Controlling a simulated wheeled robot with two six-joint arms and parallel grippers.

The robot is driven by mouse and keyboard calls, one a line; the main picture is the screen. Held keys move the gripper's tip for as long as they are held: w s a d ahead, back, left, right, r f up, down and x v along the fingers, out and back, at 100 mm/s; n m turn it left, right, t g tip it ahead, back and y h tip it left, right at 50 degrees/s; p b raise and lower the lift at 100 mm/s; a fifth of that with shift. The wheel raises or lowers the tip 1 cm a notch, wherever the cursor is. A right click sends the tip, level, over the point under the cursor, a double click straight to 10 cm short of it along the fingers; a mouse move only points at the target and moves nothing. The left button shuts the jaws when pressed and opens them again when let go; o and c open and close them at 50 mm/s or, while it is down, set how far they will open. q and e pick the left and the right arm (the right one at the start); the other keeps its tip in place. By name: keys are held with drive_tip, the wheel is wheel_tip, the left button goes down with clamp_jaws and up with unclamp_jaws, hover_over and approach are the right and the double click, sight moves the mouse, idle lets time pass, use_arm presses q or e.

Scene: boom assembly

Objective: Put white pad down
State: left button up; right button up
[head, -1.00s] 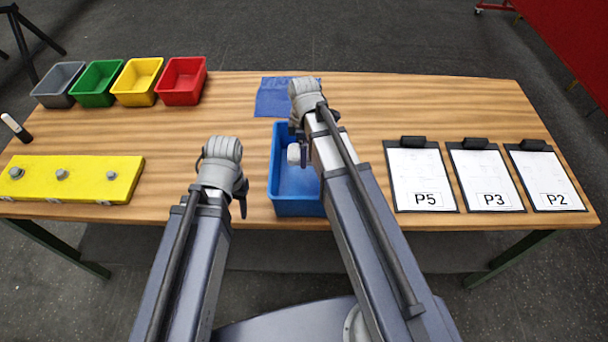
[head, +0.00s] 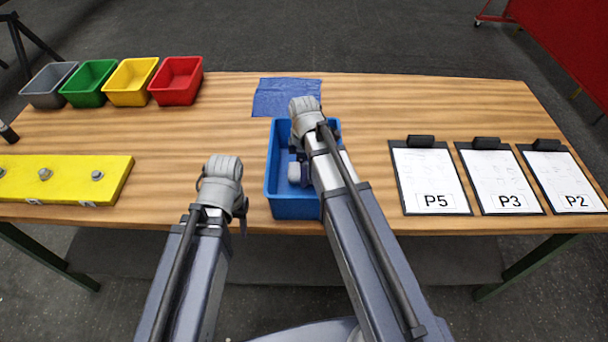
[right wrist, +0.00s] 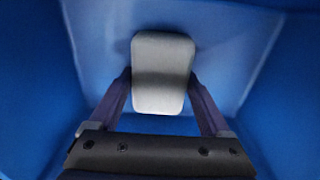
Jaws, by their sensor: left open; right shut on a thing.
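The white pad (right wrist: 163,58) is a pale rounded block between the two fingers of my right gripper (right wrist: 160,82) in the right wrist view. The gripper is shut on it. The pad is inside the blue bin (head: 281,203), above or at its floor; I cannot tell whether it touches. In the head view a pale part of the pad (head: 295,173) shows left of my right forearm, which hides the rest. My left gripper (head: 241,210) is open, left of the bin near the table's front edge; its fingers are mostly hidden.
A blue cloth (head: 272,97) lies behind the bin. Grey, green, yellow and red (head: 176,82) bins stand at the back left. A yellow block (head: 70,180) with knobs lies at the left. Clipboards P5 (head: 430,175), P3 and P2 lie at the right. Table between is clear.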

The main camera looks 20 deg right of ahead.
drive_tip(key=shift+f, duration=0.2)
drive_tip(key=o, duration=1)
drive_tip(key=shift+r, duration=0.2)
wheel_tip(320, 180, up, 12)
drive_tip(key=p, duration=1.2)
